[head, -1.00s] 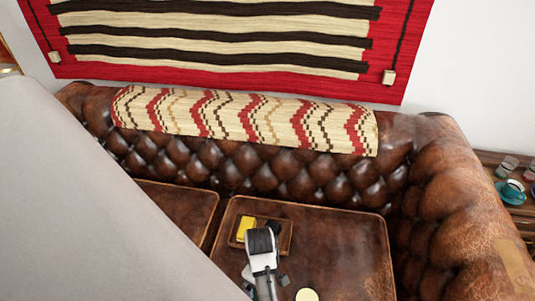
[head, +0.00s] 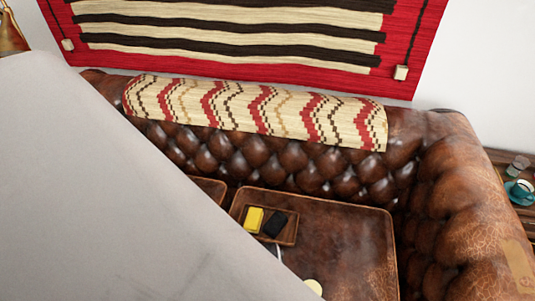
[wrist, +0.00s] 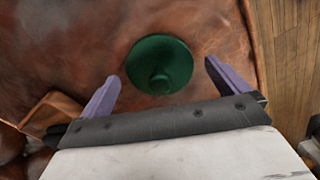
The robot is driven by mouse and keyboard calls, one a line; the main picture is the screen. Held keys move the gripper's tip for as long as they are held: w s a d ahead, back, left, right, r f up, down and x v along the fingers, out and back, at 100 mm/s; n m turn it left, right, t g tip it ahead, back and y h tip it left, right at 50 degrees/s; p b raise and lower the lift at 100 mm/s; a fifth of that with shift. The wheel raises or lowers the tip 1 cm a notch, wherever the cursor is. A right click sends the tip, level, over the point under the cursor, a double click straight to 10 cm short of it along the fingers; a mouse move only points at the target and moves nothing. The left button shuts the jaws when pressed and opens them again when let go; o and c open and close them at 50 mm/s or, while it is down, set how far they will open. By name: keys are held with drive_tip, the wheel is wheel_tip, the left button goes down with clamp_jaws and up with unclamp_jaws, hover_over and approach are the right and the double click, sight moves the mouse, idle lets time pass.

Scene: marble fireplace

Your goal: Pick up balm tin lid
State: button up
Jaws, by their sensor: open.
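In the wrist view a dark green, round, shallow piece with a central knob (wrist: 159,65) lies on the brown leather seat; it looks like the balm tin lid. My gripper (wrist: 162,72) is open, with one purple finger on each side of the green piece and nothing held. The piece appears beyond and between the fingertips; the height gap is hard to judge. In the head view my grey arm hides the gripper, and the green piece is not seen.
A small wooden tray (head: 289,239) on the seat holds a yellow block (head: 253,219) and a black block (head: 275,224). A cream disc (head: 313,286) lies nearer, partly behind my arm. The sofa's tufted back (head: 330,175) and right armrest (head: 455,200) rise around the seat.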

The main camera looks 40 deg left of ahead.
drive_tip(key=shift+f, duration=0.1)
drive_tip(key=shift+c, duration=0.4)
drive_tip(key=c, duration=0.9)
drive_tip(key=shift+o, duration=0.2)
